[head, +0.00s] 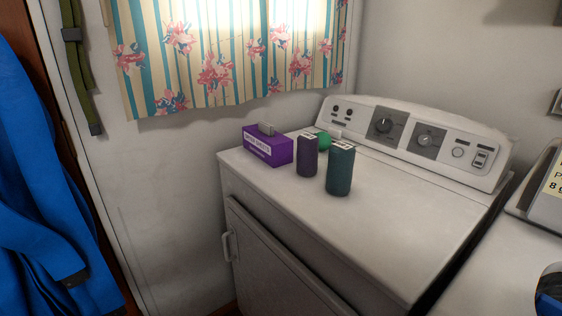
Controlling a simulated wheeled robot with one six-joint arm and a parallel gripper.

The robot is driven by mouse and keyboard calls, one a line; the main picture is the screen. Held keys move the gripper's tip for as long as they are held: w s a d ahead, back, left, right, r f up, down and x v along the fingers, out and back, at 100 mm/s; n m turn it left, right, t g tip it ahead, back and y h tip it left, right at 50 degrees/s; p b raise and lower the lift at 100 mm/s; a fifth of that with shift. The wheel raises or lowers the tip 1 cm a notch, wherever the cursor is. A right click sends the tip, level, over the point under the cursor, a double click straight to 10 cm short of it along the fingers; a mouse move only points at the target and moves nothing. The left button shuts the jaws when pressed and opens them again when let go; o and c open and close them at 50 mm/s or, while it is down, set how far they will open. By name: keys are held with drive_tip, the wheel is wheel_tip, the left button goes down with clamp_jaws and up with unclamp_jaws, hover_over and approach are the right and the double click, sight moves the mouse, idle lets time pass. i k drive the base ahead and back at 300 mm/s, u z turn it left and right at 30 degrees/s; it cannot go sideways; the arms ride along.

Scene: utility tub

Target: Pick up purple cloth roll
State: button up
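The purple cloth roll (307,157) is a dark purple upright cylinder with a pale label at its top. It stands on the white dryer top (390,215) in the head view. A teal roll (340,170) stands close to its right and a little nearer. A purple box (267,147) with white lettering lies to its left, with a small grey thing on top. A green round object (323,140) sits behind it, partly hidden. My gripper is not in view.
The dryer's raised control panel (415,138) runs along the back. The dryer top is clear at the front and right. A second white machine (510,265) stands at right. Blue cloth (45,190) hangs at left. A floral curtain (225,50) hangs behind.

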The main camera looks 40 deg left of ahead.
sight(307, 143)
drive_tip(key=u, duration=0.35)
drive_tip(key=k, duration=0.45)
drive_tip(key=u, duration=1.45)
drive_tip(key=i, duration=0.65)
drive_tip(key=u, duration=0.8)
drive_tip(key=i, duration=0.7)
drive_tip(key=z, duration=0.65)
drive_tip(key=i, duration=0.85)
drive_tip(key=z, duration=0.85)
